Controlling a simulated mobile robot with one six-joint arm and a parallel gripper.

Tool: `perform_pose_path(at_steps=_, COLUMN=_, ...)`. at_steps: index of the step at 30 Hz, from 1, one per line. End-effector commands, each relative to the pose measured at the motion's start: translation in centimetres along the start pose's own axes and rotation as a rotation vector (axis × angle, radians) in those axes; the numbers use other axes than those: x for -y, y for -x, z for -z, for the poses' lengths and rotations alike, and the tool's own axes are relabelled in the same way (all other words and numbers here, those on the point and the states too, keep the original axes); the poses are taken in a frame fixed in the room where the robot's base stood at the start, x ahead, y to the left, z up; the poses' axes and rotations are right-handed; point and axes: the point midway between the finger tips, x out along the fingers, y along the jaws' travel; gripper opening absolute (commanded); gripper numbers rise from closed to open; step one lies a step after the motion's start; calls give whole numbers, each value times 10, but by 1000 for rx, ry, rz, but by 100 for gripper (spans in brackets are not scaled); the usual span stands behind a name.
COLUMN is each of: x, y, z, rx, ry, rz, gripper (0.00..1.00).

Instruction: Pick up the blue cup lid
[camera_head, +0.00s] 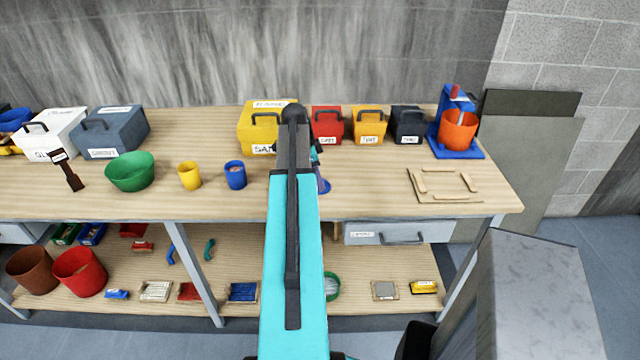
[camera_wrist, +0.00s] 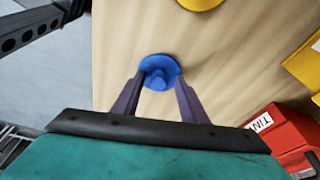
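The blue cup lid (camera_wrist: 158,70) shows in the wrist view as a small round blue piece with a raised middle, on the wooden bench top. My gripper (camera_wrist: 160,80) points at it with its two dark purple fingers spread apart. The fingertips overlap the left and right edges of the lid in this view; I cannot tell whether they touch it. In the head view my teal arm hides the lid, and only a little of the purple gripper (camera_head: 322,184) shows beside the arm. A blue cup (camera_head: 235,175) stands on the bench to the left.
A yellow cup (camera_head: 189,176) and a green bowl (camera_head: 131,172) stand further left. Yellow (camera_head: 262,118), red (camera_head: 327,127) and other boxes line the back. A yellow round thing (camera_wrist: 200,3) lies near the lid. A wooden frame (camera_head: 443,186) lies at right, with bare bench before it.

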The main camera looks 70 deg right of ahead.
Motion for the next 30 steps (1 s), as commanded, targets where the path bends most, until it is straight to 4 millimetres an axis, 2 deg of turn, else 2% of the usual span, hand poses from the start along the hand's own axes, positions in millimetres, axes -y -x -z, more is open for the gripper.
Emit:
perform_pose_path(at_steps=9, x=0, y=0, z=0, rx=0, ry=1, rz=0, gripper=39)
perform_pose_path(at_steps=11, x=0, y=0, z=-1, rx=0, ry=1, rz=0, gripper=31)
perform_pose_path(at_steps=16, x=0, y=1, z=-1, rx=0, ry=1, rz=1, gripper=2)
perform_pose_path(at_steps=17, x=0, y=1, z=-1, rx=0, ry=1, rz=1, gripper=0)
perform_pose_path(at_steps=30, x=0, y=2, z=-1, rx=0, ry=2, rz=1, gripper=0)
